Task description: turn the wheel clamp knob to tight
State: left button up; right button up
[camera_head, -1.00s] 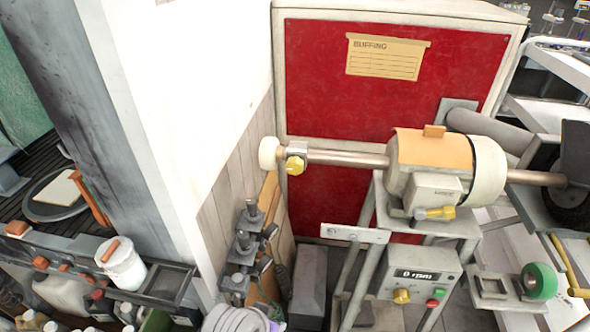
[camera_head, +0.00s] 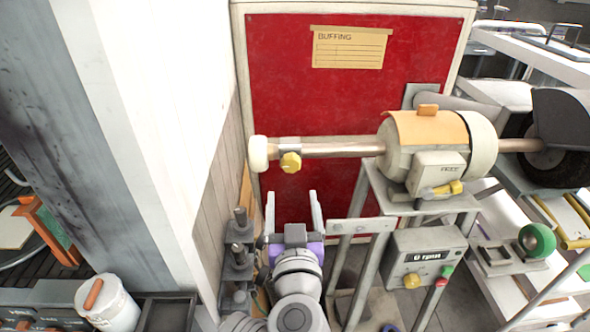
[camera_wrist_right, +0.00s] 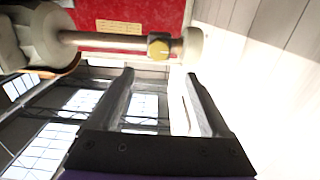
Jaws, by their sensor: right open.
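The wheel clamp knob is likely the yellow knob (camera_head: 290,162) on a collar near the left end of the buffing machine's shaft (camera_head: 340,149), beside a white wheel (camera_head: 258,153). The yellow knob also shows in the right wrist view (camera_wrist_right: 159,48), beyond the fingertips and above the gap between them. My right gripper (camera_head: 293,194) is below the knob with its two fingers pointing up, open and empty, apart from the knob. Its fingers also show in the right wrist view (camera_wrist_right: 160,82). My left gripper is not in view.
The motor (camera_head: 425,140) stands on a grey stand, with a yellow lever at its front. A control box (camera_head: 425,262) reading 0 rpm is below. A white wall (camera_head: 150,100) is close on the left; a red panel (camera_head: 330,100) is behind. Grey clamps (camera_head: 238,250) are left of my right gripper.

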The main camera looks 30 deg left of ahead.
aim_at(291, 165)
jog(key=x, duration=1)
jog(key=shift+w+p, duration=0.15)
jog(key=shift+p, duration=0.15)
jog(key=shift+c, duration=0.2)
grip_shut()
